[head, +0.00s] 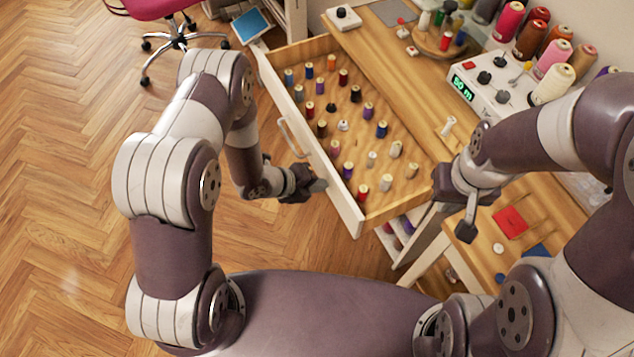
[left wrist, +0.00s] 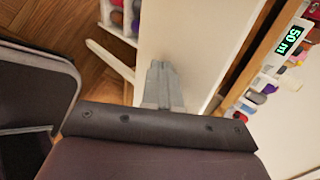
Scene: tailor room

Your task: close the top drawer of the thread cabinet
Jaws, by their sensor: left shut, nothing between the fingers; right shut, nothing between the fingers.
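The top drawer of the thread cabinet stands pulled out in the head view, with its white front panel (head: 347,207) facing left and a pale handle (head: 291,138) on it. Rows of small thread spools (head: 382,129) stand inside. My left gripper (head: 321,186) is shut and empty, at the outer side of the front panel, nearer its lower end than the handle. In the left wrist view its shut fingers (left wrist: 158,84) point at the white panel (left wrist: 190,45); whether they touch it I cannot tell. My right gripper (head: 467,227) is shut and empty, right of the drawer's near corner.
A wooden tabletop (head: 425,100) adjoins the drawer, with large thread cones (head: 553,86) and a device with a green display (head: 485,92). Below the drawer, more spools (head: 397,232) show. A red patch (head: 510,222) lies near my right gripper. Open floor (head: 70,170) lies left.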

